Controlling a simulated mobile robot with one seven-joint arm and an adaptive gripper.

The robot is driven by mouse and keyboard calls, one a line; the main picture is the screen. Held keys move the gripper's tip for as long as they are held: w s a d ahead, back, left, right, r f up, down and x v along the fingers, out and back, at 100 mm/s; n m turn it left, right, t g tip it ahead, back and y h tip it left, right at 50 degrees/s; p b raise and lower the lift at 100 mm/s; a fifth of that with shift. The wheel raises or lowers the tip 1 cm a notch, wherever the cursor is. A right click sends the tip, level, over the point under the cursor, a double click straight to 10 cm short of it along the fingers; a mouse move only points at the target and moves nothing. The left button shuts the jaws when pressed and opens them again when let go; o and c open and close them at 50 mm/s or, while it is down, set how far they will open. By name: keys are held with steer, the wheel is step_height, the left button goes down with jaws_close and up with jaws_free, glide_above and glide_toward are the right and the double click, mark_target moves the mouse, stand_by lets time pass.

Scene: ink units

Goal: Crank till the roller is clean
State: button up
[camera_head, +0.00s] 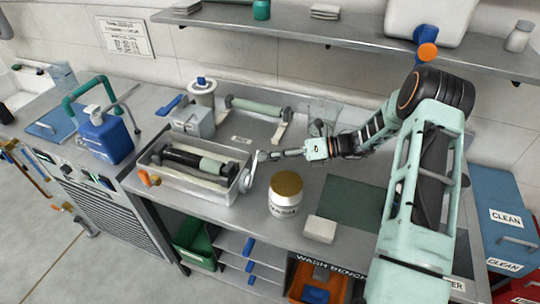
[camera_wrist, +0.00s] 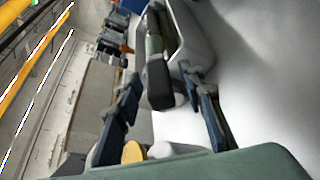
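The roller (camera_head: 195,162) lies in a grey metal tray (camera_head: 222,196) on the bench. Its left stretch is black and a stretch nearer the right is pale green. A metal crank (camera_head: 248,172) is at the tray's right end. My gripper (camera_head: 264,155) is beside this end, reaching in from the right. In the wrist view my gripper (camera_wrist: 162,80) has its two dark fingers apart. A black cylindrical part (camera_wrist: 160,88) shows between them, with apparent gaps on both sides. I cannot tell whether it is the crank grip or the roller's end, or whether a finger touches it.
A jar with a gold lid (camera_head: 286,184) stands in front of my gripper, near a pale block (camera_head: 320,229) and a dark green mat (camera_head: 358,203). Another pale roller (camera_head: 258,107) lies behind the tray. A blue jug (camera_head: 106,137) stands at left. A shelf (camera_head: 330,37) runs above.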

jaws_close()
